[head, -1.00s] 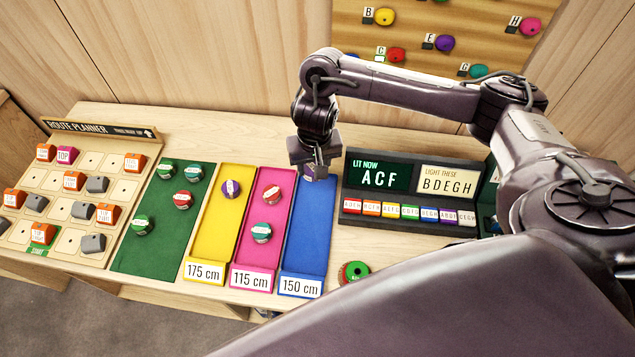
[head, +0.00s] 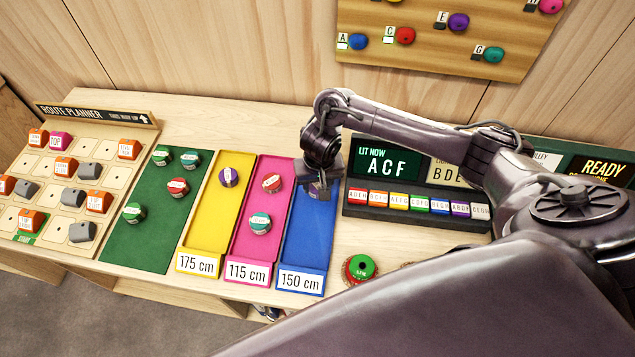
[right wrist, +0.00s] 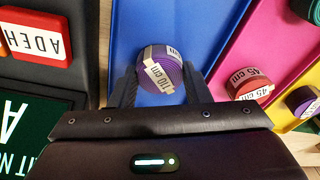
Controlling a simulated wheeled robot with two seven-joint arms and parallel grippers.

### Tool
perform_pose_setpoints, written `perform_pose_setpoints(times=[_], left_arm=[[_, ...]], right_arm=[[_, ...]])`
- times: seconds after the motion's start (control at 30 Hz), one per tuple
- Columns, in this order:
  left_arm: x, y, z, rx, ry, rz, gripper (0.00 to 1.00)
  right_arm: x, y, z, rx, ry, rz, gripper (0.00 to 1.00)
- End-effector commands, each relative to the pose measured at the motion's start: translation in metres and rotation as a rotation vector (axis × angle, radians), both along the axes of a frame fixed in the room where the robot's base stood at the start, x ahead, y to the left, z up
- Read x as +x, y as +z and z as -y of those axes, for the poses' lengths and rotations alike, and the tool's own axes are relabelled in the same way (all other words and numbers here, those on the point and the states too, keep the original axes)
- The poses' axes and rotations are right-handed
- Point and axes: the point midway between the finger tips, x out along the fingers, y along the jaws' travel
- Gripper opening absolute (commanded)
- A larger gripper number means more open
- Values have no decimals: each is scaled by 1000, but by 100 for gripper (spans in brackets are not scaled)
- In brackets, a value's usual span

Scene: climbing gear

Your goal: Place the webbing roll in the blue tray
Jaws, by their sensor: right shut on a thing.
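The purple webbing roll (right wrist: 163,72), with a white 110 cm label, is between the fingers of my right gripper (head: 320,190). My right gripper is shut on it, over the far part of the blue tray (head: 304,245). In the head view the gripper hides most of the roll. In the right wrist view the blue tray (right wrist: 130,28) lies behind the roll; I cannot tell whether the roll touches its floor. The tray carries a 150 cm label and shows no other roll. My left gripper is not in view.
The pink tray (head: 252,225) holds a red and a teal roll; the yellow tray (head: 208,225) holds a purple one. Several rolls lie on the green mat (head: 150,240). The display console (head: 415,212) stands close to the right.

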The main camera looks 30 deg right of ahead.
Motion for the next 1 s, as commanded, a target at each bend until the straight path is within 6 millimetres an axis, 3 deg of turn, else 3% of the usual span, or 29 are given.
perform_pose_setpoints(times=[0.2, 0.23, 0.4, 0.77, 0.9, 1.0], left_arm=[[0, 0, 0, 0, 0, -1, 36], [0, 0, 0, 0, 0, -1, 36], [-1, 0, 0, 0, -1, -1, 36], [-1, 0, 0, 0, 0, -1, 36], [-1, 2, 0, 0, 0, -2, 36], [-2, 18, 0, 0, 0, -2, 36]], right_arm=[[0, -3, 0, 1, 0, 0, 20], [0, -3, -1, 1, 0, 0, 44], [0, -3, 0, 1, 0, 0, 65], [0, 4, 0, 1, 0, 1, 65], [-1, 26, -1, 1, 2, 3, 65], [-3, 54, -1, -1, 2, 5, 65]])
